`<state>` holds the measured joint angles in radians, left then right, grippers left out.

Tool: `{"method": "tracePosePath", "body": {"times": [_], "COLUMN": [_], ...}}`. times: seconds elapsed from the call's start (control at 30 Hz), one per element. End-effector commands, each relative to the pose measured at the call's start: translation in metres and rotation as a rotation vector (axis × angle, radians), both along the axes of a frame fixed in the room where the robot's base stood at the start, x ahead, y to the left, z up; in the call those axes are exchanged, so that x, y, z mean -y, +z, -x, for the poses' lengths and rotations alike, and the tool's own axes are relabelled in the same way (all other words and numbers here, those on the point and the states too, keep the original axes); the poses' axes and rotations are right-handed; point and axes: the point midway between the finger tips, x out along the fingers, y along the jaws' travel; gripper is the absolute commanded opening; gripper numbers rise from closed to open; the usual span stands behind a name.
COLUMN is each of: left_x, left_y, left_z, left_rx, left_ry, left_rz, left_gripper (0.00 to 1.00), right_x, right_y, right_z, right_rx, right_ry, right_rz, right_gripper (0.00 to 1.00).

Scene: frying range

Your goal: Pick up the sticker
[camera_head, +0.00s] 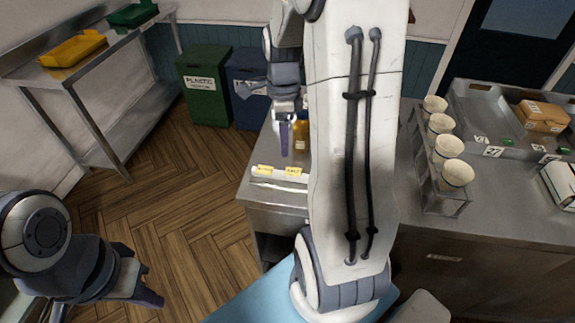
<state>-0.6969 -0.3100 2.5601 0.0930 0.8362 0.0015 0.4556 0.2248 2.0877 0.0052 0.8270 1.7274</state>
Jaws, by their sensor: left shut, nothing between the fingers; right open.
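Two small yellow labels with dark print, a left one (264,170) and a right one (293,171), sit on a white strip at the near left end of the steel counter. I cannot tell which of them is the sticker. My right gripper (285,138) is open above the counter, just beyond the labels in the picture, with its fingers pointing down. It appears apart from the labels. My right arm hides much of the counter to the right. My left gripper (150,298) is shut and empty at lower left, over the floor.
An amber object (301,136) stands behind my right gripper, partly hidden. Several white cups (446,146) stand in a rack on the counter. A tray (465,100) holds a brown box (543,115). Green (205,85) and blue (247,95) bins stand behind. The wooden floor at left is clear.

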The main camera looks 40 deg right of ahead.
Motion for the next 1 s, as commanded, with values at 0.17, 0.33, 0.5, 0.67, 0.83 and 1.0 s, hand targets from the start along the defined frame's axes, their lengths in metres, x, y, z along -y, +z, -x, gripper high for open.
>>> {"method": "tracePosePath", "body": {"times": [0.17,0.33,0.5,0.67,0.83,1.0], "left_x": [0.0,0.0,0.0,0.0,0.0,0.0], "left_y": [0.002,0.006,0.008,0.015,0.024,0.026], "left_z": [0.0,0.0,0.0,0.0,0.0,0.0], "left_rx": [0.0,0.0,0.0,0.0,0.0,0.0], "left_ry": [0.0,0.0,0.0,0.001,0.001,0.001], "left_rz": [0.0,0.0,0.0,0.0,0.0,0.0], "left_gripper": [0.0,0.0,0.0,0.0,0.0,0.0], "right_x": [0.027,0.026,0.025,0.024,0.022,0.022], "right_y": [-0.011,-0.038,-0.055,-0.068,-0.095,-0.108], "right_z": [0.004,0.005,0.005,0.008,0.012,0.011], "right_rx": [-0.007,-0.01,-0.007,-0.01,-0.009,-0.005], "right_ry": [-0.179,-0.186,-0.183,-0.182,-0.182,-0.182], "right_rz": [0.001,0.0,0.001,-0.001,-0.001,0.001], "right_gripper": [0.75,0.75,0.75,0.75,0.75,0.75]}}
